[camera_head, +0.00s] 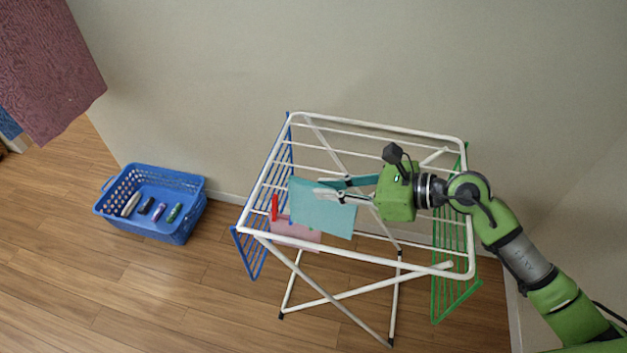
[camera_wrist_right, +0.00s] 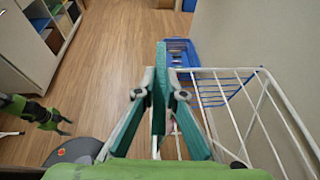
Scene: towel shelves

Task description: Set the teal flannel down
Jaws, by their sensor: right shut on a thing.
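The teal flannel (camera_head: 322,215) hangs as a flat sheet from my right gripper (camera_head: 328,190), over the left half of the white drying rack (camera_head: 380,126). The right gripper is shut on its upper part. In the right wrist view the flannel (camera_wrist_right: 160,78) shows edge-on between the fingertips (camera_wrist_right: 160,95). I cannot tell whether the flannel touches the rack bars. My left gripper (camera_wrist_right: 55,120) is small at the left of the right wrist view; its jaws are too small to read.
A pink cloth (camera_head: 300,236) hangs on the rack's left front, beside a red item (camera_head: 275,207). A blue basket (camera_head: 182,229) with several small rolled items stands on the floor at left. A mauve towel (camera_head: 50,70) hangs at upper left. The rack's right-hand bars look bare.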

